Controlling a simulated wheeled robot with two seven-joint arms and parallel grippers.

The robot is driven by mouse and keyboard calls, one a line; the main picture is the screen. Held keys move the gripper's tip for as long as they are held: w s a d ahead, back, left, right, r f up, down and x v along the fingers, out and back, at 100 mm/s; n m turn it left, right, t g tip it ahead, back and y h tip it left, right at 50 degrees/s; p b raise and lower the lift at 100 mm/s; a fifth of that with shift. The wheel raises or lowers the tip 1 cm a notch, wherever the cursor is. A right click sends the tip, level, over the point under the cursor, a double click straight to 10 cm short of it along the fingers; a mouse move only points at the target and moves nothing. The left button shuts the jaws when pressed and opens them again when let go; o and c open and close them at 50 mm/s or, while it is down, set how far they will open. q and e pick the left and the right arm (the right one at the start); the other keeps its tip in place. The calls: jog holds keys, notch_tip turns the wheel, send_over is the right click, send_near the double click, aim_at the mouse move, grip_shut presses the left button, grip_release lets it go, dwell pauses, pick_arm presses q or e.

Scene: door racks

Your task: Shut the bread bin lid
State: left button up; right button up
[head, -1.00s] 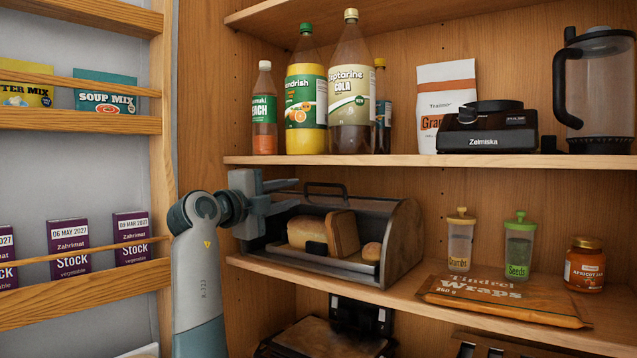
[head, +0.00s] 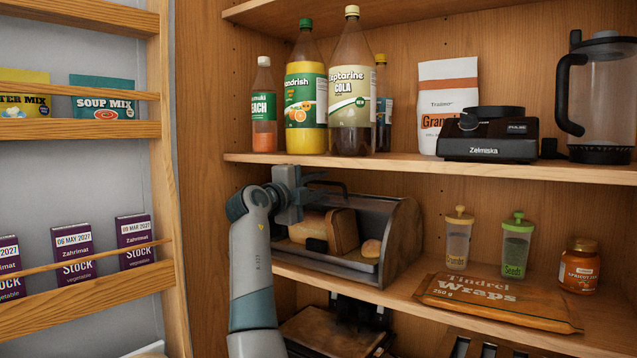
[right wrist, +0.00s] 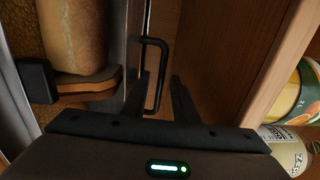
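My right gripper (head: 313,187) is at the bin's upper left, by the handle. In the right wrist view the fingers (right wrist: 160,98) are apart, with the handle's near end appearing between them. Whether they touch it I cannot tell. My left gripper is out of view.
A shelf board (head: 400,164) with bottles and a blender base runs close above the bin. Right of the bin are two jars, an apricot jar (head: 579,266) and a wraps packet (head: 497,300). A door rack (head: 80,130) stands at the left.

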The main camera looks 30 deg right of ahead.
grip_shut()
dwell(1.4)
